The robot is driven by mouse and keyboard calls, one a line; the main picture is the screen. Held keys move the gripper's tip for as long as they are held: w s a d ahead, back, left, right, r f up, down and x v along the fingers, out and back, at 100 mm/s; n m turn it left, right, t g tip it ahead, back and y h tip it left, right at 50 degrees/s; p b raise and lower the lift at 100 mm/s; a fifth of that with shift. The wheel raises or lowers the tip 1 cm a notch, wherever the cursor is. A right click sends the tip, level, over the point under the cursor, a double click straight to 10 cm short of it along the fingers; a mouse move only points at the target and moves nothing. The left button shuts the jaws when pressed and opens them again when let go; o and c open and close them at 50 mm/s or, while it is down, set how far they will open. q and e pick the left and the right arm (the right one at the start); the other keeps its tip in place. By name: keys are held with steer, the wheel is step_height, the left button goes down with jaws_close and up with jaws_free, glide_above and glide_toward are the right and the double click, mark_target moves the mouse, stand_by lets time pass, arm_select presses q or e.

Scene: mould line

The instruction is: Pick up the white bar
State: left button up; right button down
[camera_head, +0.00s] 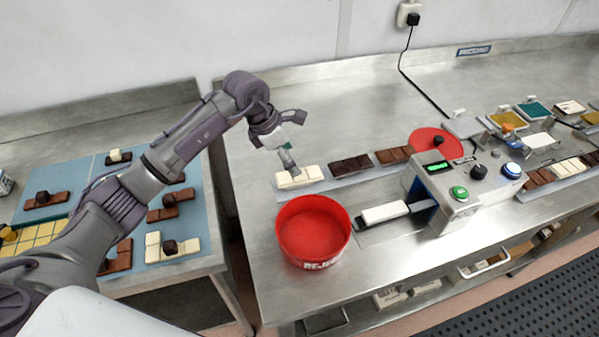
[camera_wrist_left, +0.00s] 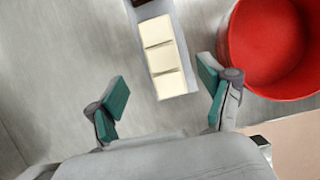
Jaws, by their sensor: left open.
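The white bar (camera_head: 297,177) is a cream-coloured chocolate bar in segments. It lies at the left end of a pale strip on the steel table, in a row with brown bars. In the left wrist view the white bar (camera_wrist_left: 162,58) lies ahead of the fingers and between their lines, not between the pads. My left gripper (camera_head: 287,160) is above the bar in the head view, and its open fingers show in the left wrist view (camera_wrist_left: 162,97). It is empty. My right gripper is in neither view.
A red reject bin (camera_head: 312,232) stands close to the bar, and its rim (camera_wrist_left: 240,70) is near the right finger in the wrist view. Brown bars (camera_head: 350,165) continue the row. A control box (camera_head: 465,185) stands further right. Bare steel lies left of the bar.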

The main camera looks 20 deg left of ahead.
arm_select(q)
steer(key=shift+s+d+f+p, duration=0.1)
steer(key=shift+d+f+p, duration=0.05)
steer(key=shift+f+p, duration=0.35)
steer(key=shift+d+f+p, duration=0.15)
steer(key=shift+f+p, duration=0.2)
steer(key=shift+f, duration=0.1)
steer(key=shift+x, duration=1.55)
steer(key=shift+a, duration=0.15)
steer(key=shift+r, duration=0.1)
steer(key=c, duration=1.3)
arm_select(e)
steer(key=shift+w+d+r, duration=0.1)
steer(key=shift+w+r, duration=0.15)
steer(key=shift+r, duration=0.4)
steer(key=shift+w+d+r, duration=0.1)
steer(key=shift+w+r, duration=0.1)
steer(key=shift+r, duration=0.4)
